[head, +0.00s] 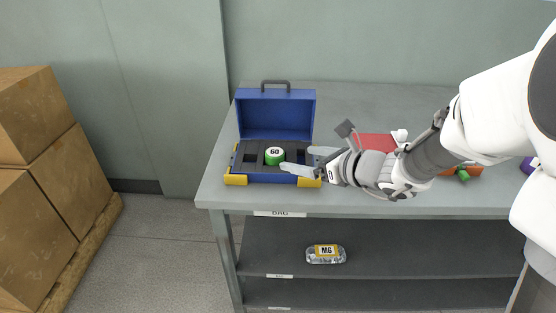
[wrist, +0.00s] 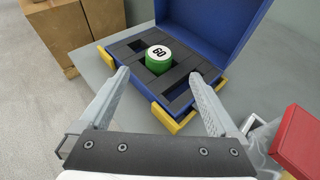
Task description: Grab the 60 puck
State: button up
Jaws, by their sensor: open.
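The 60 puck (head: 275,156) is a green cylinder with a white top marked "60". It stands upright in the dark slotted insert of an open blue case (head: 276,114) with yellow corners, on the bench. It also shows in the wrist view (wrist: 159,60), where the slots on either side of it look empty. My gripper (head: 300,160) is at the right front of the case, with its fingers pointing toward the puck. In the wrist view my gripper (wrist: 162,82) is open and empty, its fingers spread wide to either side of the puck and apart from it.
The case's raised lid stands behind the puck. A red box (head: 378,141) sits on the bench (head: 350,96) behind my arm, with orange, green and purple items further right. A pack marked M6 (head: 326,254) lies on the shelf below. Cardboard boxes (head: 42,160) stand at the left.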

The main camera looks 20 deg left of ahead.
aim_at(278, 153)
jog(key=b+x, duration=0.2)
jog(key=x, duration=0.7)
jog(key=shift+s, duration=0.1)
jog(key=shift+c, duration=0.4)
jog(key=c, duration=1.5)
jog(key=shift+o, duration=0.2)
